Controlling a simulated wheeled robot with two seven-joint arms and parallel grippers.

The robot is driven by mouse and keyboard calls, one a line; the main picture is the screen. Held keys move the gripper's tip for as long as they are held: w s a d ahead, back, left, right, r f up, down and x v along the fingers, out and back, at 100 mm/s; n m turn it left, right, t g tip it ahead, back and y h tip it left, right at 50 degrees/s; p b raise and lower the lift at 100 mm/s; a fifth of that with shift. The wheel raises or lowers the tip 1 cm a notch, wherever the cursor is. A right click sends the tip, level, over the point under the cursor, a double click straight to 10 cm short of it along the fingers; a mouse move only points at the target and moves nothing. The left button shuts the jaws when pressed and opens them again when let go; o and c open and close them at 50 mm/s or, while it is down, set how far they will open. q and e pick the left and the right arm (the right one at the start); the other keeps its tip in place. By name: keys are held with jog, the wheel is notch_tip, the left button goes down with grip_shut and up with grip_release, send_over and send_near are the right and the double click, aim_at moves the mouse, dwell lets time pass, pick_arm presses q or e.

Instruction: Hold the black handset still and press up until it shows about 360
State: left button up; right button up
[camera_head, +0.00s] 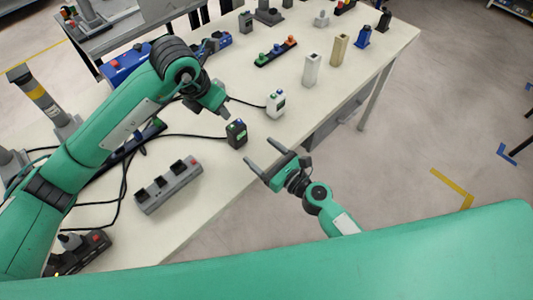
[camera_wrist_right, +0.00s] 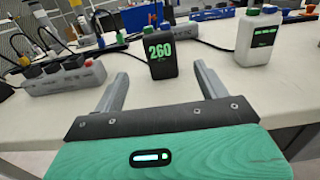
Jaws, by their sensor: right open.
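The black handset (camera_head: 237,135) stands upright near the front edge of the white table, with a cable behind it. In the right wrist view the handset (camera_wrist_right: 161,58) shows a green 260, with small coloured buttons on top. My right gripper (camera_head: 258,152) is open and empty in front of it; in the wrist view the handset appears between and beyond its fingers, apart from them. My left gripper (camera_head: 226,112) hangs just above and behind the handset, apart from it; its jaw opening is too small to judge.
A white handset (camera_head: 275,104) stands close to the right of the black one and also shows in the wrist view (camera_wrist_right: 257,38). A grey power strip (camera_head: 168,186) lies to the left. Cables cross the table behind. Bare table lies between the strip and the front edge.

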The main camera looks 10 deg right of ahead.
aim_at(233, 128)
jog(key=x, duration=1.3)
jog(key=shift+w, duration=0.1)
pick_arm(q)
jog(key=shift+c, duration=0.3)
pick_arm(e)
jog(key=c, duration=1.1)
pick_arm(q)
grip_shut()
pick_arm(e)
jog(key=shift+c, duration=0.2)
